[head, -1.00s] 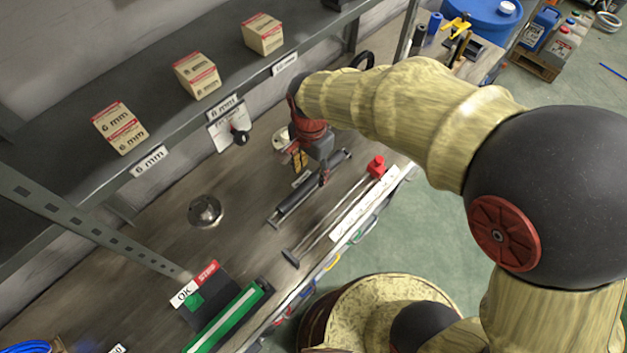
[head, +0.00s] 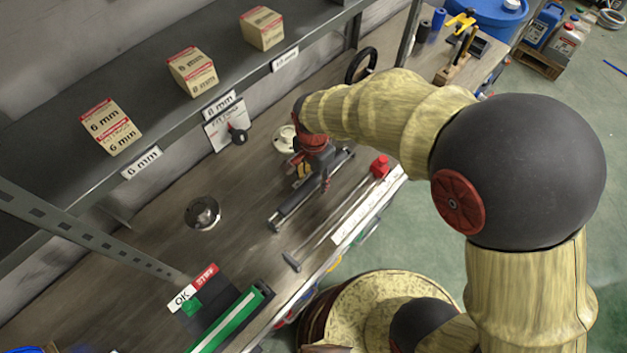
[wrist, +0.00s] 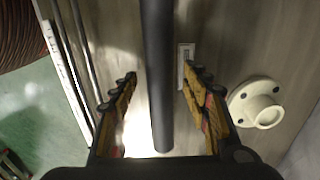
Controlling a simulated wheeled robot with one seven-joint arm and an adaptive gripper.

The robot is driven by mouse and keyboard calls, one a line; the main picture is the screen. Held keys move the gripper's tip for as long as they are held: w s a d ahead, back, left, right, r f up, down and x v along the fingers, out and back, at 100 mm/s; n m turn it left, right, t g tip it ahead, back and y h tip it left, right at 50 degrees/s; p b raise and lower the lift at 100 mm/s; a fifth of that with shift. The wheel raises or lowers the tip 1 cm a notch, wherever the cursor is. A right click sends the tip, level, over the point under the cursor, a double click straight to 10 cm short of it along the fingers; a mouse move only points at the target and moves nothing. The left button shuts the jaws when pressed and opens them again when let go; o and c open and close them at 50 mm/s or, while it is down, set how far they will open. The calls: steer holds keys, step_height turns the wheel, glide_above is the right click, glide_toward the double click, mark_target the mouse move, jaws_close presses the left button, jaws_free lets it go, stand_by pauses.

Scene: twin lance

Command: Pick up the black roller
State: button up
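The black roller (head: 293,206) is a long dark bar lying on the bench beneath my gripper (head: 325,183) in the head view. In the wrist view the roller (wrist: 159,75) runs from the top edge down between the two fingers. My gripper (wrist: 160,85) is open, with one yellow-and-black finger on each side of the roller and a visible gap on both sides. I cannot tell the exact height of the fingertips above the bench. My gripper hides part of the roller in the head view.
Thin rods with a red block (head: 379,166) lie beside the roller near the bench's front edge. A white round flange (wrist: 262,105) is to the right in the wrist view. A shelf (head: 60,205) with boxes overhangs the back. A green-edged tray (head: 232,318) lies nearer.

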steer(key=shift+c, duration=1.1)
jaws_close()
